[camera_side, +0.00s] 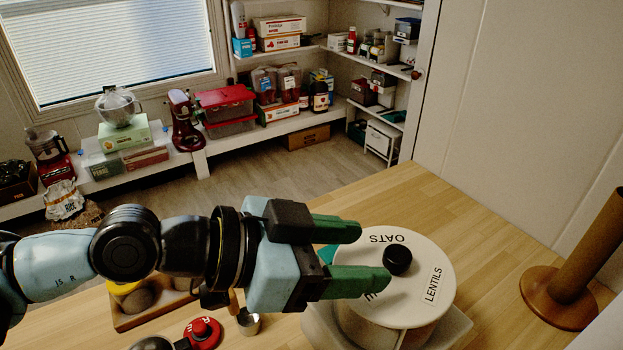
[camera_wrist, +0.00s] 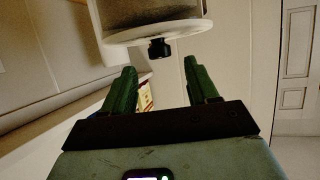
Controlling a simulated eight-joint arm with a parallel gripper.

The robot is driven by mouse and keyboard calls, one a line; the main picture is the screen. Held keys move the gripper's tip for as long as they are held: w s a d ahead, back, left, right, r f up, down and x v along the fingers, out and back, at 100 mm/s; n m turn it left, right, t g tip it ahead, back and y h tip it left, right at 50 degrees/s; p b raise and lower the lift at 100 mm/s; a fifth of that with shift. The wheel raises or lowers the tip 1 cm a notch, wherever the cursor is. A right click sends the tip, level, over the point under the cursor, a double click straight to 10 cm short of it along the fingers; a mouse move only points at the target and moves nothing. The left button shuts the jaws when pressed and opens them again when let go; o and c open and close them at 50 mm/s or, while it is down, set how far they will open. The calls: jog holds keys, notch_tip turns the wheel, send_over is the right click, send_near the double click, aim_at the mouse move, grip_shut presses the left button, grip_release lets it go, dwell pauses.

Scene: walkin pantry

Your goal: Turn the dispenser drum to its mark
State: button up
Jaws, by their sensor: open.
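The dispenser drum (camera_side: 418,305) is a pale round drum on a pale square base (camera_side: 458,325) on the wooden counter. Its white top carries the labels OATS and LENTILS and another label mostly hidden by a finger. A black knob (camera_side: 397,261) stands up from the top. My gripper (camera_side: 372,254) is open, its green fingers over the drum's left part, with the knob just beyond the tips. In the wrist view, the drum (camera_wrist: 125,36) and knob (camera_wrist: 160,48) are ahead of my gripper (camera_wrist: 161,68), the knob between the finger lines. I cannot make out a mark.
A brown upright post on a round base (camera_side: 552,302) stands right of the drum. A wooden tray with jars (camera_side: 130,315), a red-topped item (camera_side: 203,331) and a small metal cup (camera_side: 248,322) lie left, near my arm. The counter behind the drum is clear.

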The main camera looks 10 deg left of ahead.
jog(key=v, duration=0.8)
dwell(0.4)
jog(key=g+y, duration=0.4)
jog(key=y, duration=0.4)
send_near(398, 253)
jog(key=shift+g, duration=0.3)
jog(key=x, duration=0.8)
jog(key=shift+w+f, duration=0.1)
jog(key=shift+w, duration=0.2)
grip_shut()
